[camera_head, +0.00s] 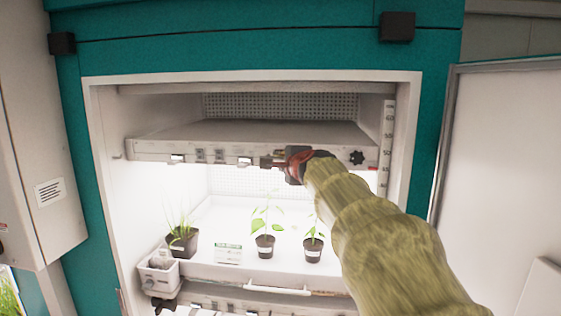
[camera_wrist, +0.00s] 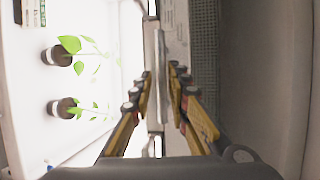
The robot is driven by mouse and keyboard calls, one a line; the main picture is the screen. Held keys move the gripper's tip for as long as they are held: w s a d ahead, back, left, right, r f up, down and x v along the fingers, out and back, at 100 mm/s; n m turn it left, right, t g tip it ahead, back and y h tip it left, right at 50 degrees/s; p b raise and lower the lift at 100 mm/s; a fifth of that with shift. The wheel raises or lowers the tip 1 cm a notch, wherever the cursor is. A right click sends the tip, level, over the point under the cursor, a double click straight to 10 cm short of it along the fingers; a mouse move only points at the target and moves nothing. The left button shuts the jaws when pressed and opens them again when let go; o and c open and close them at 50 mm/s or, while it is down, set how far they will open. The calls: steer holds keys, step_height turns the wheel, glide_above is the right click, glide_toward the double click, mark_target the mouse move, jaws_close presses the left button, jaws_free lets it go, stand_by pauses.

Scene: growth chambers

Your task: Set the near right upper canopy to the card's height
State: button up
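The upper canopy (camera_head: 250,133) is a pale, wide panel across the chamber, lit underneath. Its front rail (camera_head: 215,154) carries small fittings and a dark star-shaped knob (camera_head: 357,158) at the right. A height scale (camera_head: 388,130) runs up the right wall; the rail's right end is around the 50 mark or a little below. A small white card (camera_head: 228,253) stands among the plants, its print too small to read. My gripper (camera_head: 276,163) is at the rail, right of centre. In the wrist view my gripper (camera_wrist: 160,80) has its fingers apart, with a thin bar (camera_wrist: 161,75) between them and visible gaps.
Potted plants (camera_head: 265,245) (camera_head: 313,248) (camera_head: 183,240) stand on the shelf below. A pale box (camera_head: 159,272) is at the front left. The open door (camera_head: 495,160) is at the right. Free space shows above the canopy.

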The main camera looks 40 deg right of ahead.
steer(key=v, duration=0.9)
steer(key=shift+s, duration=0.4)
steer(key=shift+a, duration=0.1)
